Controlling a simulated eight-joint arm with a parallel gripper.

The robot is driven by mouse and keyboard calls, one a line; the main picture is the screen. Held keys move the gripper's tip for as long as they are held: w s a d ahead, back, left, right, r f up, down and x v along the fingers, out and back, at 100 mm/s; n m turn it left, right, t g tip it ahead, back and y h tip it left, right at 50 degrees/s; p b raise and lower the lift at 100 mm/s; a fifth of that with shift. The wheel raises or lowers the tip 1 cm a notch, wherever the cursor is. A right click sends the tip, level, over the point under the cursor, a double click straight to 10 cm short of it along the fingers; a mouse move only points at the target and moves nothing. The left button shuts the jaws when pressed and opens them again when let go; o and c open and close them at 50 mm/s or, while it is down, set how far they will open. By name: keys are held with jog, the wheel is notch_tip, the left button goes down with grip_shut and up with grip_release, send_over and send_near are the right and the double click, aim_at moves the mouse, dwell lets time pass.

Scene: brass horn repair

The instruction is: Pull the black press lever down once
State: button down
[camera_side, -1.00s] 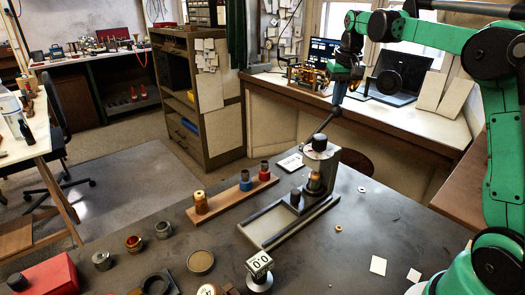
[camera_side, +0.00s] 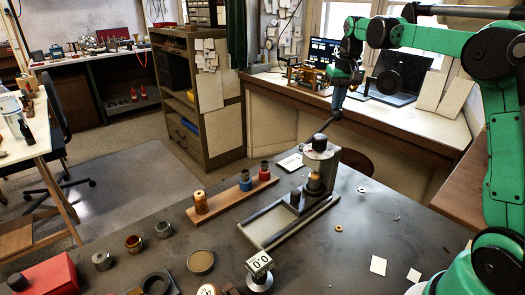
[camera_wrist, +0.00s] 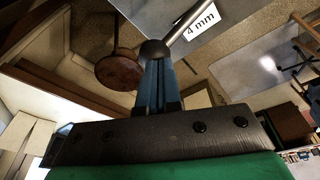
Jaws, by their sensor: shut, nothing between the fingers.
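The black press lever (camera_side: 327,125) slants up and right from the head of the grey arbor press (camera_side: 326,162) and ends in a round knob (camera_side: 337,114). My gripper (camera_side: 338,106) points down with its fingertips at the top of the knob, and seems to touch it. In the wrist view the shut blue fingers (camera_wrist: 155,72) end at the dark knob (camera_wrist: 154,50), which is not between them.
A wooden strip (camera_side: 230,204) with several coloured plugs lies left of the press. A white "4 mm" card (camera_side: 291,162) lies behind it; it also shows in the wrist view (camera_wrist: 201,20). A round stool (camera_side: 357,162) stands beyond the bench. The bench right of the press is mostly clear.

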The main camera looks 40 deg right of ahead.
aim_at(338, 119)
jog(key=shift+d+f, duration=0.25)
jog(key=shift+f, duration=0.3)
dwell(0.4)
jog(key=shift+d+f, duration=0.15)
jog(key=shift+f, duration=0.15)
jog(key=shift+d+f, duration=0.15)
jog(key=shift+f, duration=0.3)
jog(key=shift+d+f, duration=0.15)
jog(key=shift+f, duration=0.9)
dwell(1.2)
jog(key=shift+f, duration=0.3)
dwell(0.6)
